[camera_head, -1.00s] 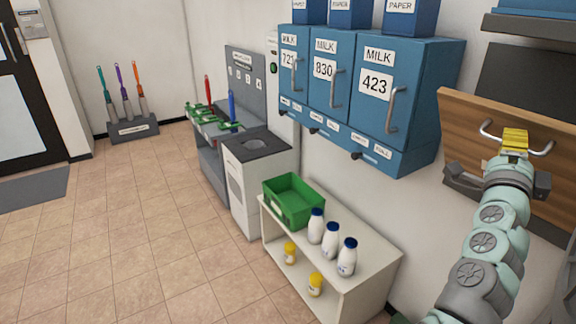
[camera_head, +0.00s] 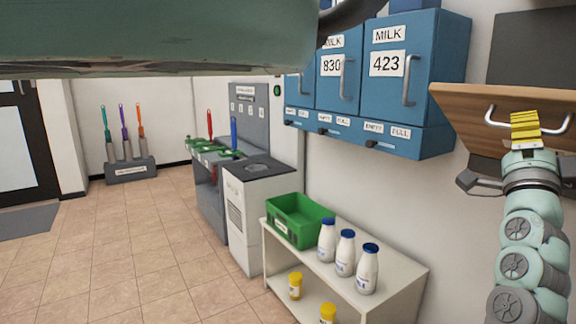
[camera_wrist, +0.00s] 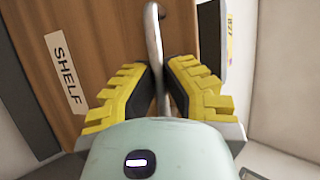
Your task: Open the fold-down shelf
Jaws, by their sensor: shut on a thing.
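The fold-down shelf (camera_head: 465,108) is a wooden board on the wall at the right of the head view. It is tilted, leaning out from the wall. Its metal handle (camera_head: 560,124) runs across the board's face. My gripper (camera_head: 524,119), with yellow fingers, is shut on the handle. In the wrist view, the yellow fingers (camera_wrist: 162,92) close from both sides around the metal handle bar (camera_wrist: 153,40). The wooden board (camera_wrist: 95,60) with a "SHELF" label lies behind them.
Blue milk lockers (camera_head: 385,85) hang left of the shelf. Below stands a white low shelf unit (camera_head: 400,272) with a green crate (camera_head: 297,222) and white bottles (camera_head: 345,253). Part of my own arm covers the upper left. The tiled floor (camera_head: 130,250) at left is clear.

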